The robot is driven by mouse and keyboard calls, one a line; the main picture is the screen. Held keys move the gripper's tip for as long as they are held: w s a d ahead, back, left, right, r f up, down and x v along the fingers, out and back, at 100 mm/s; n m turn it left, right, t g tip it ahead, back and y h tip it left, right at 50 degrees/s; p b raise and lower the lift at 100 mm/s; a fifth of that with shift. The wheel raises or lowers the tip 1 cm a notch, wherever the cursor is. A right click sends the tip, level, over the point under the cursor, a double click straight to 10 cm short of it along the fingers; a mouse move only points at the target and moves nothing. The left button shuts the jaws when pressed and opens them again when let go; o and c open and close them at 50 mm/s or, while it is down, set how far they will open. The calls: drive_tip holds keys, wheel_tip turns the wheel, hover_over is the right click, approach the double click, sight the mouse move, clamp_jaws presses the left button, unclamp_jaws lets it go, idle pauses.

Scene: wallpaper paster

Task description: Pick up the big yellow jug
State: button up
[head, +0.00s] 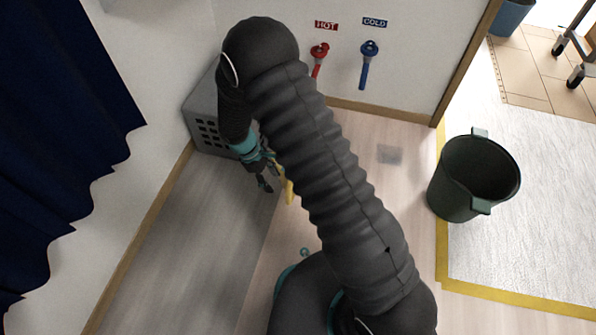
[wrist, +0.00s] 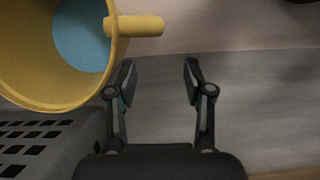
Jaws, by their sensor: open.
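The big yellow jug shows in the wrist view (wrist: 40,88) at the upper left, seen into its round mouth, with something blue inside. Its yellow handle (wrist: 135,26) sticks out to the right, ahead of the fingertips and a little left of the middle of the gap. My gripper (wrist: 158,75) is open with nothing between its fingers. In the head view my gripper (head: 267,180) hangs at the end of my arm, and only a yellow sliver of the jug (head: 288,190) shows beside it; my arm hides the rest.
A grey crate with square holes (head: 205,132) stands by the wall at the left; it shows in the wrist view (wrist: 45,145) too. A dark green bin (head: 455,195) stands at the right. Red (head: 318,55) and blue (head: 366,65) taps are on the back wall.

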sight(287, 197)
drive_tip(key=x, duration=0.3)
drive_tip(key=b+x, duration=0.1)
drive_tip(key=x, duration=0.7)
drive_tip(key=shift+w+d+f+b, duration=0.15)
drive_tip(key=shift+w+d+b, duration=0.1)
drive_tip(key=shift+d+b, duration=0.2)
clamp_jaws()
